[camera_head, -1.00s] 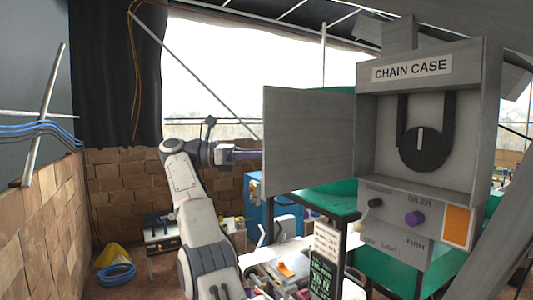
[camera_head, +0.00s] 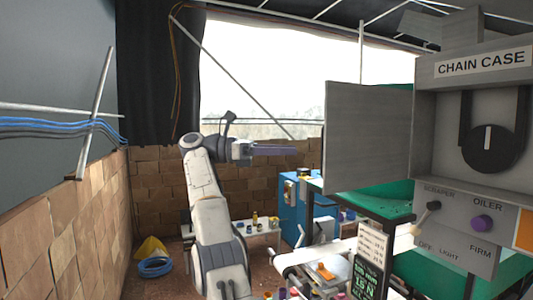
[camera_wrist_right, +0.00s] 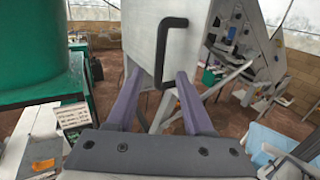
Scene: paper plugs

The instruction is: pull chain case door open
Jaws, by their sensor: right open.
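The grey chain case (camera_head: 425,75) stands at the right in the head view, its front open and a black round dial (camera_head: 488,155) inside. Its flat grey door (camera_head: 367,135) is swung out to the left, wide open. My right gripper (camera_head: 292,150) is left of the door's free edge, with a visible gap in the head view. In the right wrist view, the purple fingers (camera_wrist_right: 158,82) are spread open on either side of the black door handle (camera_wrist_right: 162,45) and hold nothing. Whether they touch the handle cannot be told. My left gripper is out of view.
Below the case is a panel (camera_head: 465,225) with knobs, above a green surface (camera_head: 395,205). A blue cabinet (camera_head: 292,210) and low bench (camera_head: 250,232) stand behind. A brick wall (camera_head: 60,220) runs along the left.

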